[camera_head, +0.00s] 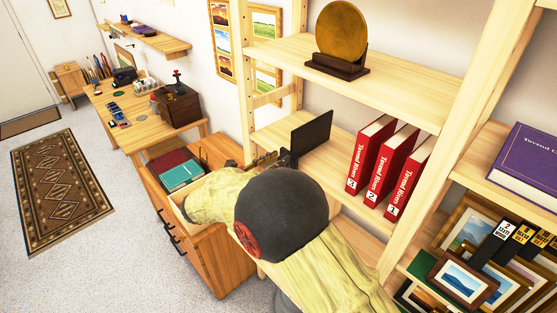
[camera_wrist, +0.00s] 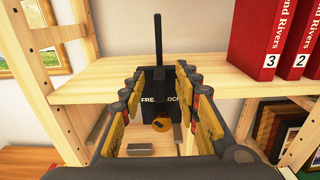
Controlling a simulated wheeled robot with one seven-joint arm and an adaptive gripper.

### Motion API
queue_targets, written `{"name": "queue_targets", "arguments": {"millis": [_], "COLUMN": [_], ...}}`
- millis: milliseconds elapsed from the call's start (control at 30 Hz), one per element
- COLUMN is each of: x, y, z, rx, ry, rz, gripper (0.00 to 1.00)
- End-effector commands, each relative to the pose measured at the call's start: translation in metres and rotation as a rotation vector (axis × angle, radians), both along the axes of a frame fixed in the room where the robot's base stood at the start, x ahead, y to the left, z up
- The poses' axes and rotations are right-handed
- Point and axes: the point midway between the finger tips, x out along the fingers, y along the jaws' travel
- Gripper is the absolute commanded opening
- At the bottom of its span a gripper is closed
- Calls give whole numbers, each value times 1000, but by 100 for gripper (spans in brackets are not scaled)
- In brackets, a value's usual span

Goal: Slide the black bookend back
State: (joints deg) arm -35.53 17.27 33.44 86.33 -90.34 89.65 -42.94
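The black bookend (camera_head: 312,137) stands upright on the middle shelf, left of the red books and apart from them. In the wrist view its upright plate (camera_wrist: 158,38) shows nearly edge-on. Below the plate is a black block (camera_wrist: 150,84) with partly covered white lettering, and a round brass knob (camera_wrist: 161,125) sits low in front of it. My gripper (camera_wrist: 160,78) is open, with its fingers spread to the left and right of the block. I cannot tell whether they touch it. In the head view my arm hides most of my gripper (camera_head: 268,160).
Red numbered books (camera_head: 371,153) stand right of the bookend. A wooden shelf post (camera_wrist: 48,75) rises on the left. A bronze disc (camera_head: 342,38) stands on the shelf above. An open drawer with books (camera_head: 181,174) lies left of my arm.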

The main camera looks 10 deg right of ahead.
Motion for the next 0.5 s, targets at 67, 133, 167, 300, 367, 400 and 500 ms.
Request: {"name": "queue_targets", "arguments": {"millis": [67, 133, 167, 300, 367, 400, 500], "x": [-8, -16, -20, -37, -44, -47, -55], "y": [12, 24, 30, 53, 62, 67, 77], "z": [0, 0, 0, 0, -1, -1, -1], "rx": [-1, 0, 0, -1, -1, -1, -1], "ry": [-1, 0, 0, 1, 1, 1, 1], "rz": [4, 4, 5, 4, 3, 3, 1], "gripper": [32, 32, 32, 32, 32, 32, 32]}}
